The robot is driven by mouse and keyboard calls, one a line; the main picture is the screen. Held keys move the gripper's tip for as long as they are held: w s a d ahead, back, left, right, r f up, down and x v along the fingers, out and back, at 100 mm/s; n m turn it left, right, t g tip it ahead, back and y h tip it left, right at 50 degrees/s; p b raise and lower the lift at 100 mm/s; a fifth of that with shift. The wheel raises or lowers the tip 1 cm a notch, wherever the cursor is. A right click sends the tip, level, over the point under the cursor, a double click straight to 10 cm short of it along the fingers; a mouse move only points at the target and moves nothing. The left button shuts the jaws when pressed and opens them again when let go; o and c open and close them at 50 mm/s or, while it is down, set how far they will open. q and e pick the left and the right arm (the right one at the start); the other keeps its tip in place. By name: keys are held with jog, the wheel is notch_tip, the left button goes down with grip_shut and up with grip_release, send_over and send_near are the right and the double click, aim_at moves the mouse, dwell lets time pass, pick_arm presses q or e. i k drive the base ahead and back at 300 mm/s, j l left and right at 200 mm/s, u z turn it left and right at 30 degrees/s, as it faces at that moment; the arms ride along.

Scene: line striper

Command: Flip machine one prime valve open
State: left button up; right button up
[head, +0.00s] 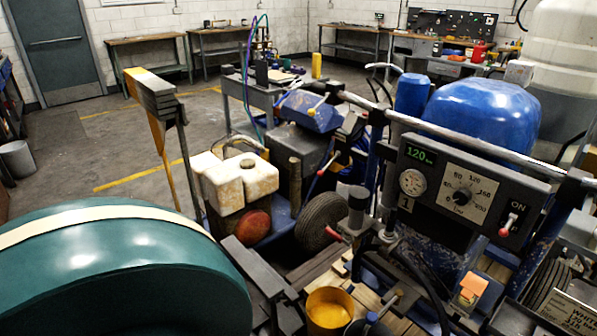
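My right gripper is not in view.
A yellow cup (330,308) stands below the red-handled lever. A blue tank (482,118) and a white handlebar (455,132) rise behind the panel. Another machine with white jugs (235,182) and a wheel (321,222) stands left. Open floor (90,150) lies farther left.

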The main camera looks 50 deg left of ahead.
aim_at(334, 235)
jog(key=j+u, duration=0.1)
jog(key=u, duration=1.65)
jog(key=i+u, duration=0.55)
jog(key=k, duration=0.05)
